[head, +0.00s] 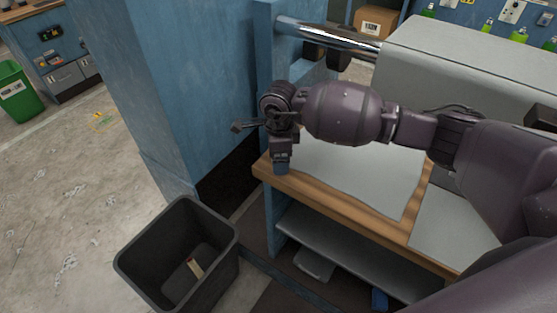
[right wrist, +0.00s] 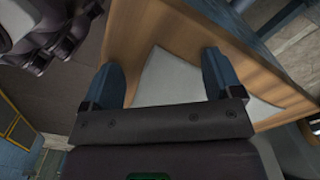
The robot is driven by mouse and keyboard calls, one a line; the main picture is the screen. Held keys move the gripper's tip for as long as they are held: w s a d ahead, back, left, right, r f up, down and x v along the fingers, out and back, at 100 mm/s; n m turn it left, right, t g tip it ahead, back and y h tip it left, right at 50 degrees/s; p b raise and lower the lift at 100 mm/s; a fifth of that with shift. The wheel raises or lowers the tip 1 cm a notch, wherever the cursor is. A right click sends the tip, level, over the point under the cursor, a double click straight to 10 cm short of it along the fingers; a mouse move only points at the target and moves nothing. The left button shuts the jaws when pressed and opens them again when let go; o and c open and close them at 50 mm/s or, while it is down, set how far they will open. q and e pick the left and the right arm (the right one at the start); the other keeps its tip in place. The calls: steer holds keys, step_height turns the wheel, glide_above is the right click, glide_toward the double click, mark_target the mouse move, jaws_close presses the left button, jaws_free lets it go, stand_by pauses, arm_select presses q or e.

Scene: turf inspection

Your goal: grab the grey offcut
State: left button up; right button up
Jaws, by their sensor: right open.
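A flat grey sheet (head: 365,180), which looks like the grey offcut, lies on the wooden bench top (head: 407,232). A second grey piece (head: 455,228) lies to its right; I cannot tell for certain which is the offcut. My right gripper (head: 281,170) points down at the bench's left corner, by the sheet's left edge. In the right wrist view its two blue fingers (right wrist: 160,82) are wide apart, with a grey sheet (right wrist: 168,78) and wood showing between and beyond them. Nothing is held. Whether the fingers touch the bench is unclear. My left gripper is out of view.
A black bin (head: 135,262) with a small pale item inside stands on the floor left of the bench. A blue pillar (head: 160,90) rises behind it. A large grey machine housing (head: 470,55) stands behind the bench. A lower shelf (head: 345,250) sits under the bench top.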

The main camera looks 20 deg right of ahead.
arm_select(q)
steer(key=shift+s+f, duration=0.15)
arm_select(e)
steer(key=shift+c, duration=0.8)
steer(key=shift+f, duration=0.1)
jaws_close()
arm_select(q)
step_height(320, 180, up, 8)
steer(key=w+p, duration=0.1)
steer(key=p, duration=0.4)
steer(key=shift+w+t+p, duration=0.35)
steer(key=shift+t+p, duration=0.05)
arm_select(e)
step_height(320, 180, up, 12)
